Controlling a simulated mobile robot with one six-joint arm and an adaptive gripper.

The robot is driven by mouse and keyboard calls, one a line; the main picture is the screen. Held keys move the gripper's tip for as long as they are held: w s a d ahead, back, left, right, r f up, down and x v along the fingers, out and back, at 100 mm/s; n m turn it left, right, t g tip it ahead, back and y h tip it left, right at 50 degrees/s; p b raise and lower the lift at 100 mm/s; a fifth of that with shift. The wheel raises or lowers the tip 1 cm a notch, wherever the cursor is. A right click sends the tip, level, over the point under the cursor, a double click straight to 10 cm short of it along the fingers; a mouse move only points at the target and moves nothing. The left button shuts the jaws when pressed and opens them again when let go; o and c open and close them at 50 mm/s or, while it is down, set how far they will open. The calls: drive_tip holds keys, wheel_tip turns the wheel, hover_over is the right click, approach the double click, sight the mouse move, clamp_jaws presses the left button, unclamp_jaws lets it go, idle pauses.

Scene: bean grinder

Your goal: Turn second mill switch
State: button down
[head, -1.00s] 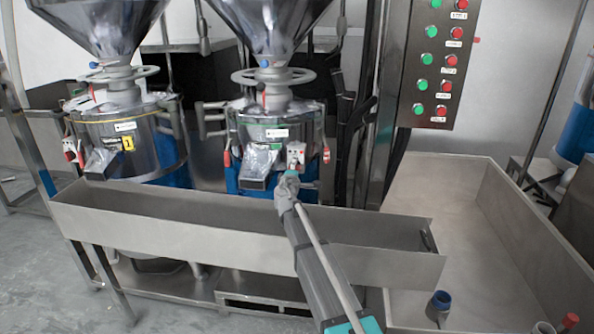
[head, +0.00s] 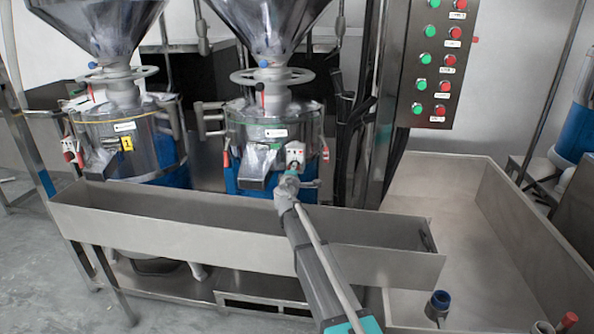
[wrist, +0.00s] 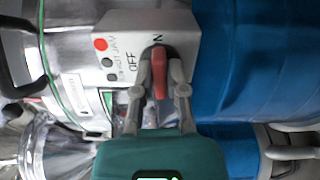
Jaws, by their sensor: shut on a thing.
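The second mill (head: 272,140) stands in the middle of the head view, with a steel body, a blue base and a large hopper above. Its switch box (head: 295,152) is on the front right of the body. In the head view my gripper (head: 287,182) reaches the box from below.
A long steel trough (head: 180,225) runs in front of the mills, under my arm. The first mill (head: 122,140) stands at left. A control panel (head: 434,60) with green and red buttons hangs at upper right. A steel bin (head: 460,220) lies at right.

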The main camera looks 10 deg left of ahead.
drive_tip(key=n, duration=0.4)
drive_tip(key=shift+a, duration=0.3)
drive_tip(key=shift+n, duration=6.7)
drive_tip(key=shift+d, duration=0.1)
drive_tip(key=c, duration=0.7)
unclamp_jaws()
